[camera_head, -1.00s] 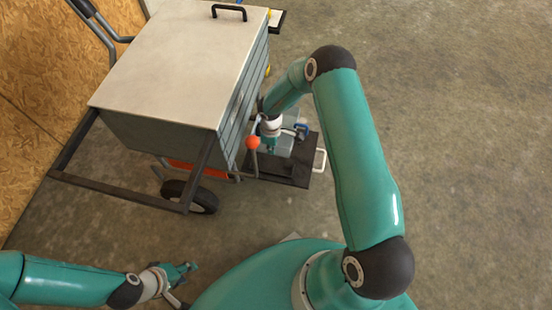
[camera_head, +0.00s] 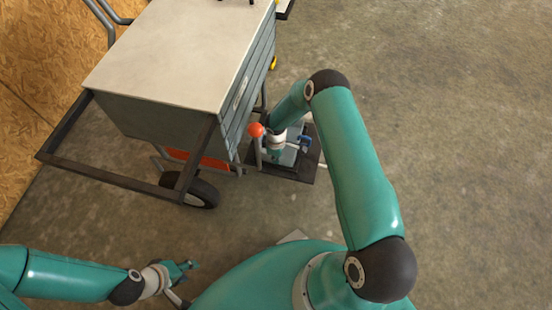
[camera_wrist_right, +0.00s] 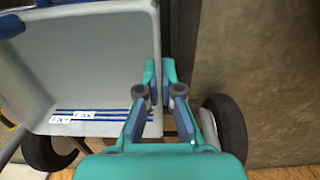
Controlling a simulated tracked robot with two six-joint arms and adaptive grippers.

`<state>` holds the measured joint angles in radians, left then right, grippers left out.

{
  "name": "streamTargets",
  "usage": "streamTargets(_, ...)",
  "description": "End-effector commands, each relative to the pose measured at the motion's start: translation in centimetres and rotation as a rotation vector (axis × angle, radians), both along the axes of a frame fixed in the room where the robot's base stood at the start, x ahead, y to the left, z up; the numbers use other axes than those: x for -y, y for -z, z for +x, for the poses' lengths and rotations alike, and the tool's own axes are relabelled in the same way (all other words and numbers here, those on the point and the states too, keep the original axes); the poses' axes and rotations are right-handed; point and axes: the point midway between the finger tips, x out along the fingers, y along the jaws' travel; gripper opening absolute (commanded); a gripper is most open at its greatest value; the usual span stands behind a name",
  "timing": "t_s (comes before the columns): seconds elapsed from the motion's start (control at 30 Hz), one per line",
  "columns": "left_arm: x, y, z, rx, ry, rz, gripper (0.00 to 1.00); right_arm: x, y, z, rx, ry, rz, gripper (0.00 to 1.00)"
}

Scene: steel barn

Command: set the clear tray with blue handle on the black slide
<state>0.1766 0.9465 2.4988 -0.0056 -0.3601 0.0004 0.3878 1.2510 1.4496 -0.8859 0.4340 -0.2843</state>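The clear tray (camera_head: 288,157) looks grey and has a blue handle (camera_head: 304,142). In the head view it is over the black slide (camera_head: 300,176), which sticks out low from the cart's side. I cannot tell whether the tray touches the slide. In the right wrist view the tray (camera_wrist_right: 95,65) fills the left half. My right gripper (camera_wrist_right: 159,72) has one finger inside and one outside the tray's side wall, close together on it. The right gripper (camera_head: 276,156) is partly hidden by its arm in the head view. My left gripper (camera_head: 188,267) is away at the lower left, holding nothing visible.
The grey drawer cart (camera_head: 180,55) stands left of the slide, with a dark wheel (camera_head: 198,190) and frame bars. A red knob (camera_head: 256,130) on a lever stands close beside my right gripper. The concrete floor (camera_head: 450,130) to the right is clear.

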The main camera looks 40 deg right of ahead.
Motion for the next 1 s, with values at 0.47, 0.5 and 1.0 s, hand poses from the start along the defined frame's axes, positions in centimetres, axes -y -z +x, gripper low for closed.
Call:
streamTargets(0.47, 0.0, 0.3, 0.0, 0.0, 0.0, 0.0, 0.4, 0.0, 0.5, 0.0, 0.001, 0.001, -0.001, 0.17)
streamTargets(0.5, 0.0, 0.3, 0.0, 0.0, 0.0, 0.0, 0.4, 0.0, 0.5, 0.0, 0.001, 0.001, -0.001, 0.24)
streamTargets(1.0, 0.0, -0.2, 0.0, 0.0, 0.0, 0.0, 0.4, 0.1, -0.5, 0.1, 0.002, 0.0, -0.001, 0.31)
